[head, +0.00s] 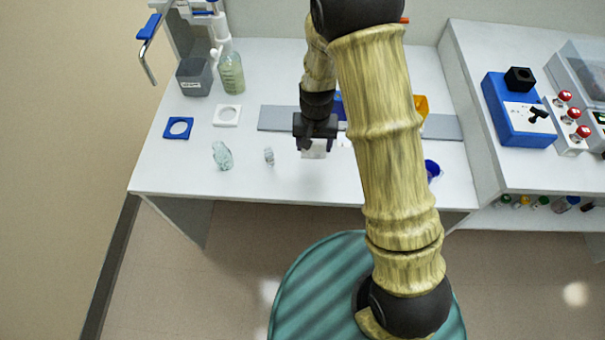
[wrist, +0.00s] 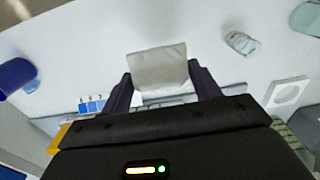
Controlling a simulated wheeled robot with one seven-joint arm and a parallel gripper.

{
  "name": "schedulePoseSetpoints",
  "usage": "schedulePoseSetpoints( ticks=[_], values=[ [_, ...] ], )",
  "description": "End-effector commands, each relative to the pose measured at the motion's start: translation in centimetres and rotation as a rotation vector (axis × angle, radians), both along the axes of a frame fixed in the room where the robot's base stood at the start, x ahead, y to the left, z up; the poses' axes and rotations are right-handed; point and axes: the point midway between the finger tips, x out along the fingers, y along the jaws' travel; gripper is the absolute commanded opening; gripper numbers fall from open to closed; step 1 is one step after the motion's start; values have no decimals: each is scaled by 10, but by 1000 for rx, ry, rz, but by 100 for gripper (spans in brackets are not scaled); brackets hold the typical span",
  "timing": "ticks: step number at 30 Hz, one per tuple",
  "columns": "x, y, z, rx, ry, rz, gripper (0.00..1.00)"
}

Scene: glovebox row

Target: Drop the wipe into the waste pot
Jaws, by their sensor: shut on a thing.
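My gripper (head: 315,136) is over the white bench, shut on the pale wipe (head: 314,152). In the wrist view, the wipe (wrist: 158,66) is a whitish square standing out between the two dark fingers of my gripper (wrist: 160,86). A grey open-topped pot (head: 194,78) with a white label stands at the back left of the bench; the label is too small to read. A blue cup (head: 432,169) is at the right front, partly hidden by my arm, and shows at the left of the wrist view (wrist: 16,76). I cannot tell which is the waste pot.
A bottle of greenish liquid (head: 231,74) stands beside the grey pot. A blue ring holder (head: 169,133) and a white one (head: 217,117) lie in front. Two clear glass pieces, larger (head: 222,156) and smaller (head: 268,156), are left of my gripper. A yellow bin (head: 421,105) is behind my arm.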

Motion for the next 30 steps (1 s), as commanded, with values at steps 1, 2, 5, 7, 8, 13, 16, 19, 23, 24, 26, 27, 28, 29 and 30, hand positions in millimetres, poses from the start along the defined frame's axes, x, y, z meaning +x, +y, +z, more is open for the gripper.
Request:
schedulePoseSetpoints(
  ticks=[1,2,5,7,8,13,16,19,23,24,26,27,28,29,30],
  values=[
    [-1,2,0,1,-1,1,30],
    [-1,3,1,2,-1,0,30],
    [-1,2,2,2,0,-1,30],
    [-1,2,2,2,0,-1,30],
    [-1,2,2,2,0,-1,30],
    [-1,2,-9,0,3,-1,30],
    [-2,1,-26,0,5,-2,30],
    [-1,1,-43,0,5,-3,30],
    [-1,1,-56,1,2,-2,30],
    [-1,2,-57,1,1,-2,30],
    [0,2,-58,1,0,-1,30],
    [0,2,-57,2,0,-1,30],
    [0,2,-57,1,0,-1,30],
    [0,2,-57,1,0,-1,30],
    [0,2,-57,1,0,-1,30]
  ],
)
